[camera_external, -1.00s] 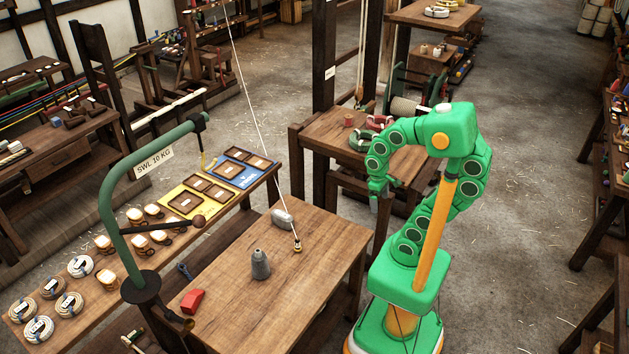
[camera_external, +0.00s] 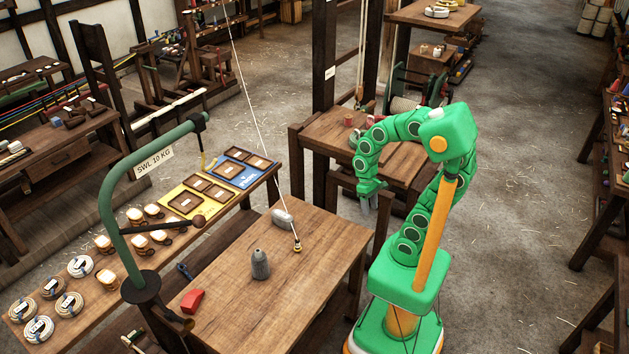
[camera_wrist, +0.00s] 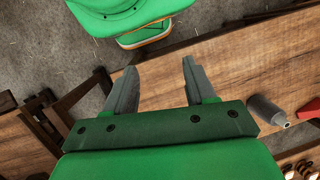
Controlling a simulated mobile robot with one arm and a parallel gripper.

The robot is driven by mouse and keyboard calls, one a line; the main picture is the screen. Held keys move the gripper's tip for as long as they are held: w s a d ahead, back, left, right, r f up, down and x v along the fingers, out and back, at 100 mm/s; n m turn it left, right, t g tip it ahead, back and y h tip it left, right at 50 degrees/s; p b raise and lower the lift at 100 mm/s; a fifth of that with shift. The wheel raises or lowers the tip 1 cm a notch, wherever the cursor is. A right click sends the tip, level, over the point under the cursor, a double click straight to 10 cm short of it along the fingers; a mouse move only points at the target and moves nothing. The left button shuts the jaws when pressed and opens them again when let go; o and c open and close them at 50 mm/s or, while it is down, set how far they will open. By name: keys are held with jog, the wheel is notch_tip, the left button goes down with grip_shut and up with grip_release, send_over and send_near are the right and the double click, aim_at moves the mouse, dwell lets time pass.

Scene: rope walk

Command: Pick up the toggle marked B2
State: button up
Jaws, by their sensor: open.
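I cannot make out any marking B2, and no toggle can be told for certain in either view. My gripper (camera_external: 368,199) hangs off the right edge of the near wooden table (camera_external: 315,262), pointing down. It is apart from everything on that table. In the wrist view my gripper (camera_wrist: 158,72) has its two grey fingers spread, with nothing between them. Small tan and white pieces (camera_external: 135,215) lie on the long bench at left, too small to read.
A grey bottle-shaped weight (camera_external: 260,266), a grey rounded block (camera_external: 282,218), a cord's end fitting (camera_external: 297,247) and a red block (camera_external: 192,301) are on the table. A green crane (camera_external: 112,225) rises at its left. The table's right part is clear.

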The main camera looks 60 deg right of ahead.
jog(key=w+a+f+m+g+y, duration=0.1)
jog(key=w+a+f+m+y, duration=0.3)
jog(key=w+a, duration=0.25)
jog(key=m+t+y, duration=0.1)
jog(key=m+y, duration=0.5)
jog(key=m, duration=0.2)
send_over(296, 250)
jog(key=s+d, duration=0.5)
jog(key=s, duration=0.1)
notch_tip(296, 250, down, 12)
jog(key=w+f+m+t, duration=0.1)
jog(key=w+f, duration=0.1)
jog(key=f, duration=0.1)
jog(key=w+f+m+t+y, duration=0.1)
jog(key=w+f+m, duration=0.1)
jog(key=f, duration=0.1)
jog(key=w+f+m+t, duration=0.1)
jog(key=w+f, duration=0.1)
jog(key=f, duration=0.1)
jog(key=shift+w+d+f+m+y, duration=0.1)
jog(key=shift+w+f+m+y, duration=0.1)
jog(key=shift+m+y, duration=0.15)
jog(key=shift+s+a+f, duration=0.1)
jog(key=shift+a+f, duration=0.25)
jog(key=shift+f, duration=0.05)
jog(key=shift+x, duration=2.4)
grip_shut()
jog(key=shift+r, duration=0.1)
